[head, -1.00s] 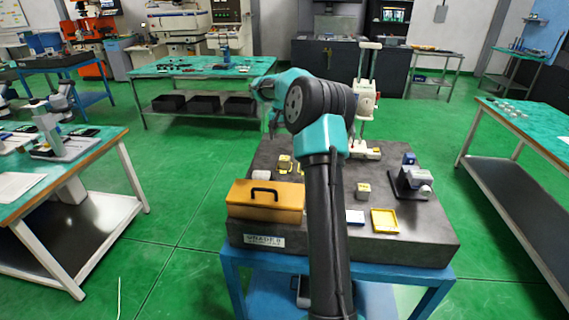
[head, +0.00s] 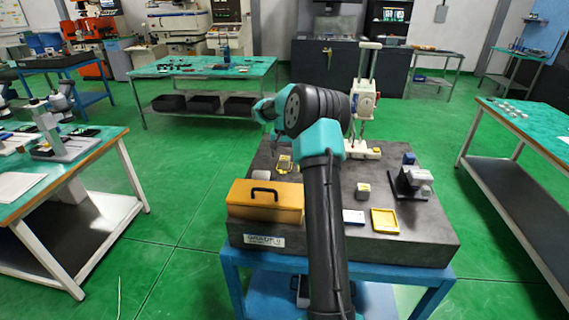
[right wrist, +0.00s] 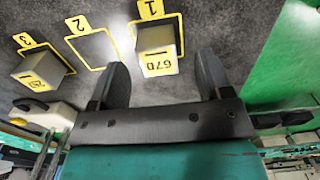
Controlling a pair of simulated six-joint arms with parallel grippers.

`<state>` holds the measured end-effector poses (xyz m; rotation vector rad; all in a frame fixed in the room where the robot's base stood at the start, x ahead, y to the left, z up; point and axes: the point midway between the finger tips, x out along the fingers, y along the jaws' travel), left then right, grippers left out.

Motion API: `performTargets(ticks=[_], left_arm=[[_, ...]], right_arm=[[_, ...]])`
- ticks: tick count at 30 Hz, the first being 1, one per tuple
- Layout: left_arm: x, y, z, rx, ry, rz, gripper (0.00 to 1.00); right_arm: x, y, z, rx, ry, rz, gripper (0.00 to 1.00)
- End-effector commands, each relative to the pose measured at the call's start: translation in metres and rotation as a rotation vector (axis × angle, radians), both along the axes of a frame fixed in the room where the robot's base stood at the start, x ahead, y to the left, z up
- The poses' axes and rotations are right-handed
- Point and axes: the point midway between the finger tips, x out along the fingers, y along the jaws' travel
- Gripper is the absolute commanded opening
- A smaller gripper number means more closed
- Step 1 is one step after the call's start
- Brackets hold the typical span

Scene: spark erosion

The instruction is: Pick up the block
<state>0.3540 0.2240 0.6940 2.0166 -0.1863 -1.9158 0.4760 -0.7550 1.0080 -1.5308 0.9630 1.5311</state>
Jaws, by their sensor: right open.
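The square marked 2 (right wrist: 93,48) is empty. In the head view my right gripper (head: 272,132) hangs above the far left of the dark slab, its fingertips small and partly hidden. My left gripper is not in view.
On the dark slab (head: 350,237) stand a yellow box (head: 265,207) with a black handle, a small grey block (head: 363,191), a yellow tray (head: 385,221), a grey device (head: 411,181) and a tall white stand (head: 361,105). The front right of the slab is clear.

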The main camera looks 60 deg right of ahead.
Motion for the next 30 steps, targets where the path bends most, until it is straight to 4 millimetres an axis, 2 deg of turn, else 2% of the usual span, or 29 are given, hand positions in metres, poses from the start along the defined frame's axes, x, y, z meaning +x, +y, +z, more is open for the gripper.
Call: performTargets(ticks=[6, 9, 23, 30], left_arm=[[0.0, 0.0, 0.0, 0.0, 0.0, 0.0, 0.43], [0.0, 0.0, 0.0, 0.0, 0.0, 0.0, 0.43], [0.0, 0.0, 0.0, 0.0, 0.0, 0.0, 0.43], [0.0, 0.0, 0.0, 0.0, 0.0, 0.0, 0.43]], right_arm=[[-0.001, -0.004, -0.031, 0.001, 0.002, 0.0, 0.72], [-0.001, -0.005, -0.037, 0.0, 0.001, 0.0, 0.72], [-0.001, -0.005, -0.038, -0.001, 0.0, 0.0, 0.72], [-0.001, -0.004, -0.038, 0.0, 0.0, 0.0, 0.52]])
